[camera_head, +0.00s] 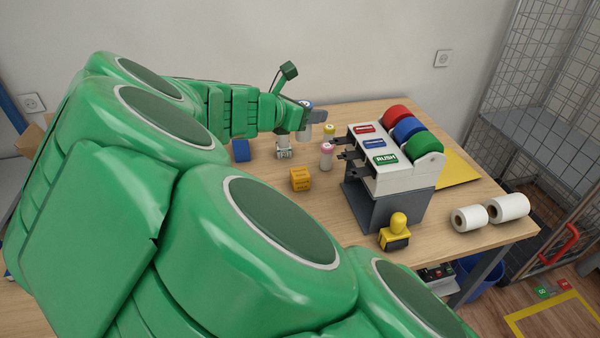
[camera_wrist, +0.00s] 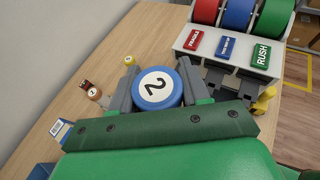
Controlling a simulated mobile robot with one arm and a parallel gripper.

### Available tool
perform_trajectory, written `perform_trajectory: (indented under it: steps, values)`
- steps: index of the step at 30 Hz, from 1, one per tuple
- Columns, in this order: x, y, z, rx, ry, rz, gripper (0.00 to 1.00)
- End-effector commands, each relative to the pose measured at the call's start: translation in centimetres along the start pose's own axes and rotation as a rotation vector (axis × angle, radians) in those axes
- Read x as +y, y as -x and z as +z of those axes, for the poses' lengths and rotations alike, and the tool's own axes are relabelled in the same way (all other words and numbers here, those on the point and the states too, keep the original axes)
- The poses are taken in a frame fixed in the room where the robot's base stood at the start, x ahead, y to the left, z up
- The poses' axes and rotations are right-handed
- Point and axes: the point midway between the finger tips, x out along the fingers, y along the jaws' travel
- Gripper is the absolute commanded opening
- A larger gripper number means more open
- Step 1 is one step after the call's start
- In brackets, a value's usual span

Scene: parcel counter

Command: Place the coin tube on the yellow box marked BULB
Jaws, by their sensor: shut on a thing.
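A small yellow box (camera_head: 300,179) stands on the table, nearer the head camera than my gripper. Its dark markings are too small to read. I cannot make it out in the wrist view. The tube is apart from it.
A pink-topped tube (camera_head: 326,157) and a yellow-topped one (camera_head: 329,129) stand near my gripper. A label dispenser (camera_head: 390,185) with coloured rolls is to the right. A yellow-handled stamp (camera_head: 396,232) and paper rolls (camera_head: 470,218) stand at the front right. A blue box (camera_head: 240,150) is left.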

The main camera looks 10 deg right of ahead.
Motion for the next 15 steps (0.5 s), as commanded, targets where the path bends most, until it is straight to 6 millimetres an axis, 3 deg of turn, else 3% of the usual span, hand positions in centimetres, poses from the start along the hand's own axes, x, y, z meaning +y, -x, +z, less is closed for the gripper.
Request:
perform_trajectory:
  steps: [15]
  values:
    - [-4.9, 1.9, -1.1, 0.000, -0.081, -0.196, 0.09]
